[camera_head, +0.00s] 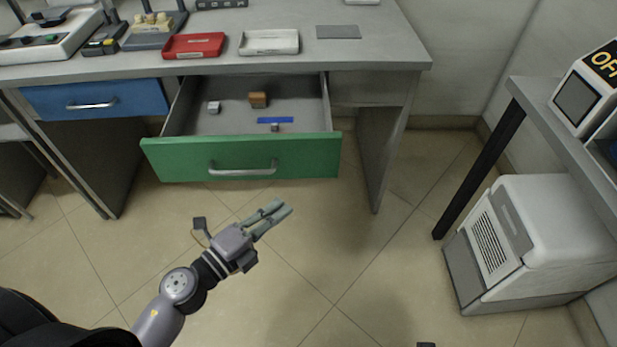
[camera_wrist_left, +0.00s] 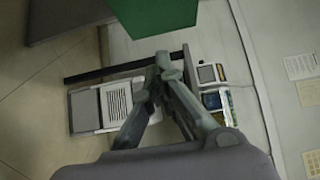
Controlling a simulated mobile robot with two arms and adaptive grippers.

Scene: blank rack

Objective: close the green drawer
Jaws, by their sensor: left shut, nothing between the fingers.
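The green drawer (camera_head: 242,158) is pulled out under the grey desk in the head view. Its silver bar handle (camera_head: 243,168) is on the front. Inside lie a white cube (camera_head: 213,107), a brown block (camera_head: 258,99) and a blue strip (camera_head: 275,120). My left gripper (camera_head: 279,213) is shut and empty, below and in front of the drawer front and apart from it in the picture. In the left wrist view its fingers (camera_wrist_left: 160,70) meet, and a green panel (camera_wrist_left: 155,12), likely the drawer front, shows at the top. My right gripper does not show.
The grey desk (camera_head: 400,52) holds a red tray (camera_head: 194,46), a white tray (camera_head: 269,42) and several devices. A shut blue drawer (camera_head: 95,98) is to the left. A white machine (camera_head: 545,235) and a side table (camera_head: 545,105) stand right. The floor before the drawer is clear.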

